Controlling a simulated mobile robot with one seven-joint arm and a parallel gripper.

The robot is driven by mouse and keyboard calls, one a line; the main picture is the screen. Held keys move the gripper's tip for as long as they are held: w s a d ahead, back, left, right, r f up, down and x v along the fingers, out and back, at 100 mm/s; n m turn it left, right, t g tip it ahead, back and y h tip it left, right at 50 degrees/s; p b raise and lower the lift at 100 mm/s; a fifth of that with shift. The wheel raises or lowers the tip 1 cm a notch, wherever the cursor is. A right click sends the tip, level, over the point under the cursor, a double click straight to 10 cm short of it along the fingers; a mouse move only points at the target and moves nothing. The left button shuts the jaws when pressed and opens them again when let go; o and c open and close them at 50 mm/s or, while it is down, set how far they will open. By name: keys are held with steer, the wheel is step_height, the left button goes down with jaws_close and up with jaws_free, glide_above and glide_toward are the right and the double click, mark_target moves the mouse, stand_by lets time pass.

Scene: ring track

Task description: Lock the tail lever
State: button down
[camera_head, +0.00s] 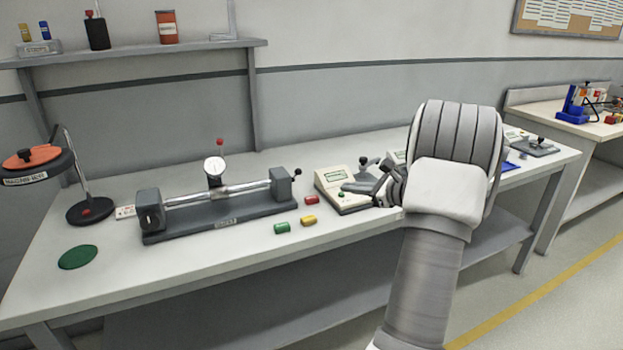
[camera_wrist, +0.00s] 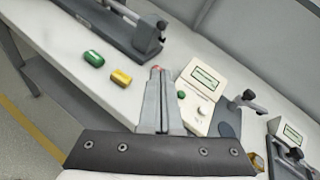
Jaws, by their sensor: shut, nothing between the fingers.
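The tail lever (camera_head: 297,173) is a short dark lever with a black knob. My gripper (camera_head: 378,190) is over the table to the right of the fixture, near a beige box with a display. In the wrist view my gripper (camera_wrist: 158,72) has its fingers together, with nothing held.
Green (camera_head: 282,228), yellow (camera_head: 308,220) and red (camera_head: 311,200) cylinders lie in front of the lever. The beige display box (camera_head: 335,180) stands right of the fixture. A dial gauge (camera_head: 214,166) rises over the shaft. A magnifier lamp (camera_head: 88,210) stands at left.

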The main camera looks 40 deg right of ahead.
steer(key=shift+w, duration=0.1)
steer(key=b+x, duration=0.2)
steer(key=x, duration=0.8)
steer(key=shift+a+f, duration=0.1)
steer(key=shift+f, duration=0.05)
steer(key=w+r, duration=0.1)
steer(key=w+a+r, duration=0.1)
steer(key=w, duration=0.1)
steer(key=shift+w+a+b, duration=0.1)
steer(key=shift+a+b, duration=0.05)
steer(key=shift+b, duration=0.2)
steer(key=shift+r+p, duration=0.25)
steer(key=shift+p, duration=0.15)
steer(key=shift+w+r+p, duration=0.1)
steer(key=shift+p, duration=0.6)
steer(key=shift+r+g+p, duration=0.2)
steer(key=shift+g+p, duration=0.2)
steer(key=shift+p, duration=0.55)
